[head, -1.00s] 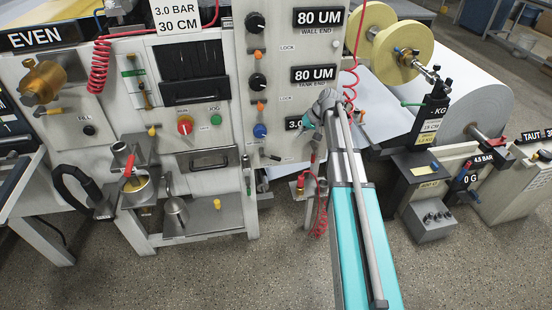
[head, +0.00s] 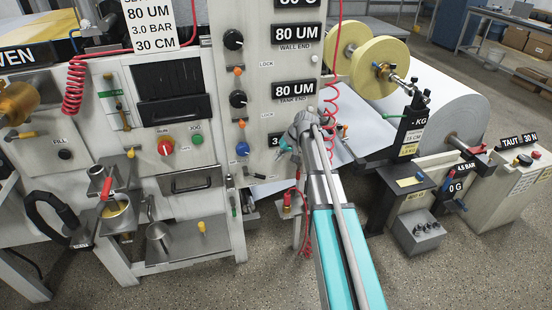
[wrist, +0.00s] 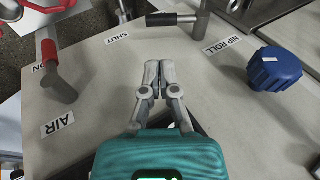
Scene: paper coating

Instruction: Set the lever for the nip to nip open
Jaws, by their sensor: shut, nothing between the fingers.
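In the wrist view my gripper (wrist: 158,68) is shut and empty, its fingertips together in front of a pale panel. I see a gap between the fingertips and the lever. No nip-open label is readable.
A blue knob (wrist: 275,70) stands out to the right of my fingers. At the left is a grey and red handle (wrist: 55,70), with an AIR label (wrist: 58,123) below it. In the head view, a red hose (head: 331,110) hangs near my arm.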

